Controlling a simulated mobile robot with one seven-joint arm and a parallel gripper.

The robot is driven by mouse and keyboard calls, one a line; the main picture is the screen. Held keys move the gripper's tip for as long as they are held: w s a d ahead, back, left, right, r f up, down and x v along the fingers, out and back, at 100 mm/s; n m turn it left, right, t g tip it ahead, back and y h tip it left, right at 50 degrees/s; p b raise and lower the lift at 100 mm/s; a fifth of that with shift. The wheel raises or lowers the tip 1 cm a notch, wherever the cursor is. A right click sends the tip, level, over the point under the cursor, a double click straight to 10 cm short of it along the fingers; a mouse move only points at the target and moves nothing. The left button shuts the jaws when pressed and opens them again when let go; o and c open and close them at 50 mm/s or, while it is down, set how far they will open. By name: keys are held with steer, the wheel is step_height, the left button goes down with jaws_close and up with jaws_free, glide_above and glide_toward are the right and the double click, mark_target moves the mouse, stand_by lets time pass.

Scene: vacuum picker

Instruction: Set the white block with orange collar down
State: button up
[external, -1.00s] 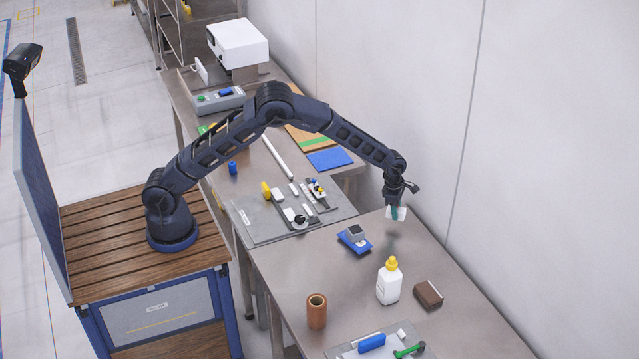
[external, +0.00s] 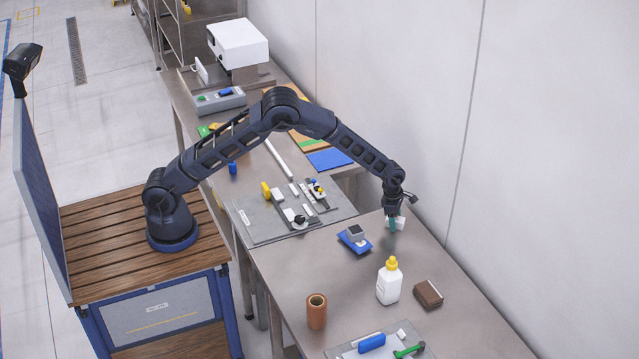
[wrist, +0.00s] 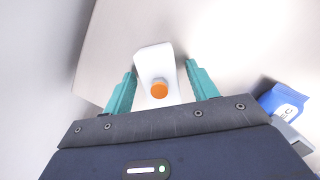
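The white block with orange collar (wrist: 153,60) sits between the two teal fingers of my gripper (wrist: 160,68) in the wrist view. Its orange collar (wrist: 159,89) faces the camera. A narrow gap shows between the block and the right finger; the left finger is very close to its side. The gripper looks open around it. In the external view, my gripper (external: 393,224) points down low over the steel table, with the white block (external: 401,222) at its fingers. The block appears to be at the tabletop; its underside is hidden.
A blue-and-grey device (external: 354,239) lies left of the gripper. A white bottle with a yellow cap (external: 388,285), a brown box (external: 428,294) and a brown cylinder (external: 316,311) stand nearer the front. The wall (external: 540,160) rises behind. Table around the block is clear.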

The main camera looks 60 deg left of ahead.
step_height(320, 180, up, 12)
steer(key=s+a, duration=0.1)
steer(key=s+a+r+m+t, duration=0.1)
steer(key=s+a+r+m, duration=0.5)
steer(key=s+a+r, duration=0.45)
steer(key=s+a+r+m, duration=0.7)
steer(key=s+a+r, duration=0.1)
steer(key=s+r, duration=0.55)
steer(key=s+a+m, duration=0.3)
steer(key=s+m, duration=0.1)
steer(key=s, duration=0.6)
steer(key=s+a+m+t, duration=0.1)
steer(key=s+a+m, duration=0.1)
steer(key=s+m, duration=0.3)
steer(key=s+a+m+t+y, duration=0.1)
steer(key=s+a+m, duration=0.2)
steer(key=s, duration=1.1)
steer(key=shift+s+a+r+m, duration=0.3)
steer(key=shift+r+m, duration=0.05)
steer(key=shift+m, duration=0.65)
